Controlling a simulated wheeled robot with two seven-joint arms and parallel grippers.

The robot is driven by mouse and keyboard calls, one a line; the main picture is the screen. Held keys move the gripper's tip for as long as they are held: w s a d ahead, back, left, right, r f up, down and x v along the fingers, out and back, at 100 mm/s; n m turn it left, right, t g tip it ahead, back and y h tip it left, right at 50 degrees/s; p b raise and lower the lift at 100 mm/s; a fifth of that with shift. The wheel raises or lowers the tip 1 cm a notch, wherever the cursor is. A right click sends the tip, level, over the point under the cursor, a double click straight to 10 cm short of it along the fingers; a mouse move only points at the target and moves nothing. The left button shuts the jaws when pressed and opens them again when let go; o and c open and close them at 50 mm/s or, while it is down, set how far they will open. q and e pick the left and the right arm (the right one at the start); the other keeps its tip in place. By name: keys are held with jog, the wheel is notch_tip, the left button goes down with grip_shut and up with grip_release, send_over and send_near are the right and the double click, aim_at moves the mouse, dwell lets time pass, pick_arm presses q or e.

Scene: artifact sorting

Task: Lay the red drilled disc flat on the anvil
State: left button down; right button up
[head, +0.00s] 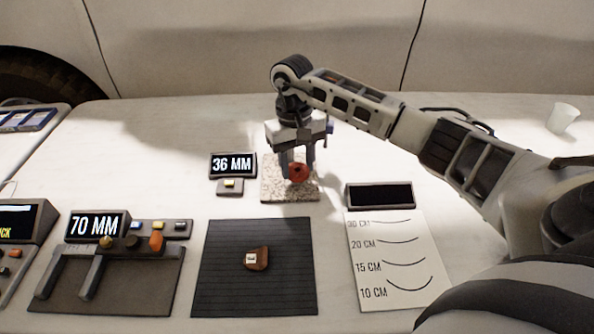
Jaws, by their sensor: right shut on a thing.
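The red drilled disc (299,174) is between the fingers of my right gripper (297,170). The disc's round face is turned toward the camera, so it looks tilted up on edge, with a small dark hole near its middle. My right gripper is shut on it and points down over the speckled stone slab (275,194), which looks like the anvil. The disc is just above or touching the slab; I cannot tell which. The fingers partly hide the slab's back. My left gripper is not in view.
Left of the slab stands a display (233,165) reading 36 MM. In front lies a dark mat (220,285) with a brown tagged piece (257,259). A curve chart (395,262) lies right, a 70 MM gauge (97,224) left. A white cup (563,118) stands far right.

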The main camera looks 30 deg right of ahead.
aim_at(294, 166)
jog(key=shift+f, duration=1.25)
jog(key=shift+f, duration=0.2)
jog(key=o, duration=1)
jog(key=shift+a+r, duration=0.1)
jog(key=r, duration=0.4)
jog(key=w+r, duration=0.1)
jog(key=r, duration=0.7)
jog(key=shift+w+r, duration=0.1)
jog(key=shift+w, duration=0.1)
